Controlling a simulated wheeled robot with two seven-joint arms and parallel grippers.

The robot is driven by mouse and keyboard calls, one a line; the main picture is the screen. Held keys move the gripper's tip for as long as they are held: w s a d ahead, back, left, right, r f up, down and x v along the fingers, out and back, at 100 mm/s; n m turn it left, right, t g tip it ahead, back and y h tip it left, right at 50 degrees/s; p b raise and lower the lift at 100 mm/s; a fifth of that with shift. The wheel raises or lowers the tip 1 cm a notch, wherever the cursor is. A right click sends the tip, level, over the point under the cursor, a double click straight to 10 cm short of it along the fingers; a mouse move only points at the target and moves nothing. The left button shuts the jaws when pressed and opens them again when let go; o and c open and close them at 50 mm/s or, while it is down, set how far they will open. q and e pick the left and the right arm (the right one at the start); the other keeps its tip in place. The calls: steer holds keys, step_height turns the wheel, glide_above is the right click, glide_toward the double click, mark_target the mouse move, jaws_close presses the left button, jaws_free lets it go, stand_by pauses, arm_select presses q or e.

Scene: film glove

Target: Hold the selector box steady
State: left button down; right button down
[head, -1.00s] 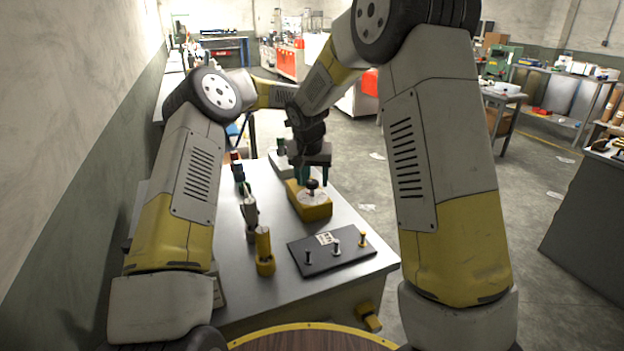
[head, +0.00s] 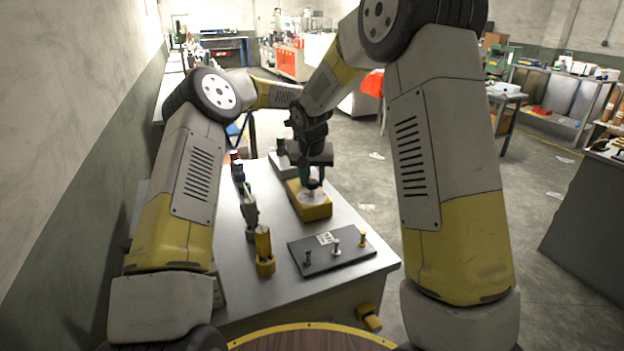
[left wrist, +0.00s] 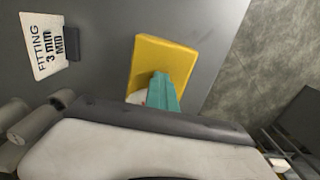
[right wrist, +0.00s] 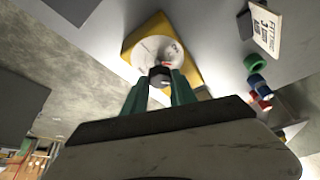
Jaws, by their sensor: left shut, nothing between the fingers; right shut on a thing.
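The yellow selector box (head: 311,212) stands on the grey bench, with a pale round dial and a dark knob (head: 314,184) on top. It also shows in the left wrist view (left wrist: 176,58) and the right wrist view (right wrist: 134,38). My right gripper (right wrist: 160,84) comes from above and is shut on the black knob over the marked dial (right wrist: 158,48). My left gripper (left wrist: 163,88) shows as teal fingers, shut and empty, at the box's near edge in the left wrist view. Whether it touches the box I cannot tell. In the head view I cannot make it out.
A black plate (head: 320,259) with three pegs lies nearer on the bench. A yellow holder (head: 264,252) and a grey one (head: 250,218) stand left of the box. A label card (left wrist: 45,46) stands nearby. The bench is bare right of the box.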

arm_select(q)
steer(key=shift+s+a+f, duration=0.1)
steer(key=shift+f, duration=0.25)
arm_select(e)
steer(key=n, duration=0.1)
steer(key=n+y, duration=0.1)
steer(key=n, duration=0.1)
steer(key=n+y, duration=0.1)
steer(key=shift+d+n, duration=0.3)
steer(key=shift+n, duration=0.1)
steer(key=n+g+y, duration=0.1)
steer(key=n, duration=0.3)
steer(key=shift+w+n, duration=0.1)
steer(key=shift+n, duration=0.3)
steer(key=c, duration=1)
jaws_free()
steer(key=shift+y, duration=0.3)
steer(key=v, duration=1.2)
steer(key=shift+w, duration=0.15)
